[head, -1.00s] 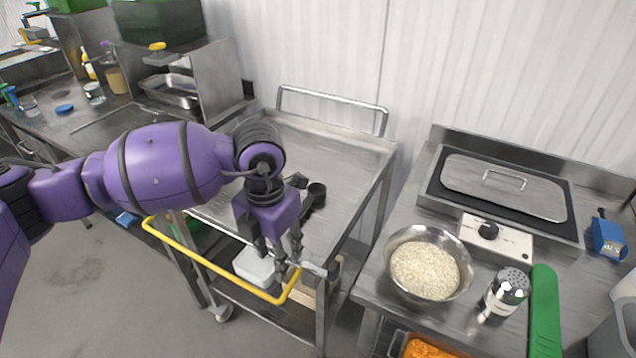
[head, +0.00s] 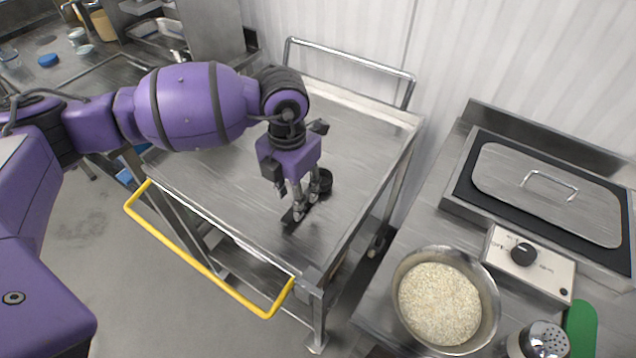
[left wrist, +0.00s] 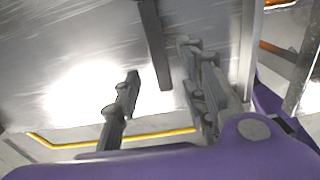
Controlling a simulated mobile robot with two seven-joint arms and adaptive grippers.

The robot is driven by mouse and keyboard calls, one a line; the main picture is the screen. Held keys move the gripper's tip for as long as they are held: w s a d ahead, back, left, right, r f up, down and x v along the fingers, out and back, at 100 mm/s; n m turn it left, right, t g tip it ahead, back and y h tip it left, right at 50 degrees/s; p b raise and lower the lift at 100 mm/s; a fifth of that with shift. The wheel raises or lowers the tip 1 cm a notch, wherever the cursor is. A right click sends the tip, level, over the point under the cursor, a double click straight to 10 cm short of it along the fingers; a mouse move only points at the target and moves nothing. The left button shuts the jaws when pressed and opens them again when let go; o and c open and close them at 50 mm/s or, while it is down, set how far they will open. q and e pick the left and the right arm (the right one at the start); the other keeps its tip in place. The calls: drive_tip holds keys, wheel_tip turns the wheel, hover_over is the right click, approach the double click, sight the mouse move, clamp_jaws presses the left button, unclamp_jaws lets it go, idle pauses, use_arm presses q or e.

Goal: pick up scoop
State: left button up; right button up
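The black scoop (head: 325,182) lies on the metal cart top, partly hidden behind my left gripper's fingers. Its round cup is toward the right and its handle end shows at the lower left of the fingers. My left gripper (head: 305,206) points down over the scoop handle. In the left wrist view, the dark handle (left wrist: 153,40) runs between the two spread fingers of my left gripper (left wrist: 160,72), with a gap on both sides. The gripper is open and holds nothing. My right gripper is not in view.
The cart (head: 225,185) has a yellow front handle (head: 205,262) and a grey rear rail (head: 350,55). To the right, a counter holds a bowl of rice (head: 440,303), a lidded cooker (head: 550,190) and a shaker (head: 540,342). Most of the cart top is clear.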

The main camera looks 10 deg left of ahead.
sight(307, 198)
use_arm(q)
wheel_tip(307, 198, down, 4)
drive_tip(key=shift+r, duration=0.1)
drive_tip(key=shift+f, duration=0.25)
clamp_jaws()
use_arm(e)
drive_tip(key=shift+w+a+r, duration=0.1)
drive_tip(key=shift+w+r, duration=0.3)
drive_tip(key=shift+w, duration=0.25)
use_arm(q)
drive_tip(key=shift+r, duration=0.15)
